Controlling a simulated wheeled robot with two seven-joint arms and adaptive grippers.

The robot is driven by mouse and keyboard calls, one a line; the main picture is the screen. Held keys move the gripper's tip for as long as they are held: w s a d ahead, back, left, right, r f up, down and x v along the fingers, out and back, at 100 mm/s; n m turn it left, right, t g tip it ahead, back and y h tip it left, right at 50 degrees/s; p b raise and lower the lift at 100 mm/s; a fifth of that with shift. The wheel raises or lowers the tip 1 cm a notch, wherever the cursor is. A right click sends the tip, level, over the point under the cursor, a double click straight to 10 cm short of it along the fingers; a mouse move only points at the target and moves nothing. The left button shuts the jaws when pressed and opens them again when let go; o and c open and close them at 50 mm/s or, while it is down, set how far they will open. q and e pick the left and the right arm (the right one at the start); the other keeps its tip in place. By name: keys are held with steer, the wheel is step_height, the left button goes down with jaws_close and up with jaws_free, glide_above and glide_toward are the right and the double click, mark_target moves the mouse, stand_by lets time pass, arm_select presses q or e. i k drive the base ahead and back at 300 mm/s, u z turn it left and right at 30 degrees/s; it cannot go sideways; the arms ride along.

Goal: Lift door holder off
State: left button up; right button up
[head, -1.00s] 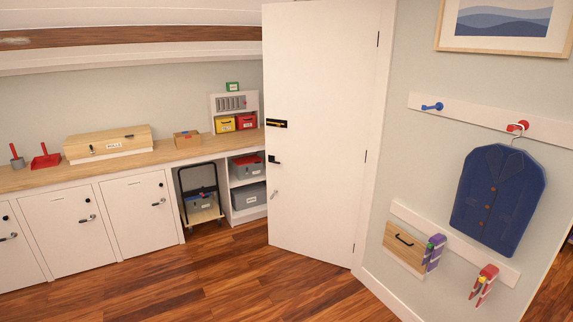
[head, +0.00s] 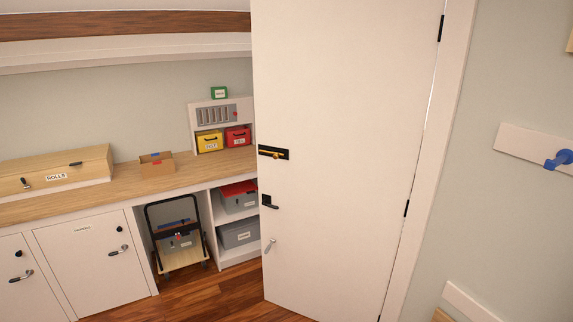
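A tall white door (head: 345,130) stands open, hinged on its right side. Near its left edge it carries a black plate with a brass-coloured bolt (head: 273,153). Below that is a black lever handle (head: 269,202). Lower still is a small pale metal fitting (head: 270,244); it is too small to tell whether this is the door holder. Neither of my grippers is in view.
Left of the door runs a wooden counter (head: 190,167) over white cabinets (head: 92,262). A trolley (head: 180,247) stands in the bay beneath it. Wall rail with a blue peg (head: 558,160) is at right. Wooden floor (head: 212,297) shows in front.

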mark_target(269, 247)
steer(key=i, duration=2.2)
steer(key=z, duration=0.1)
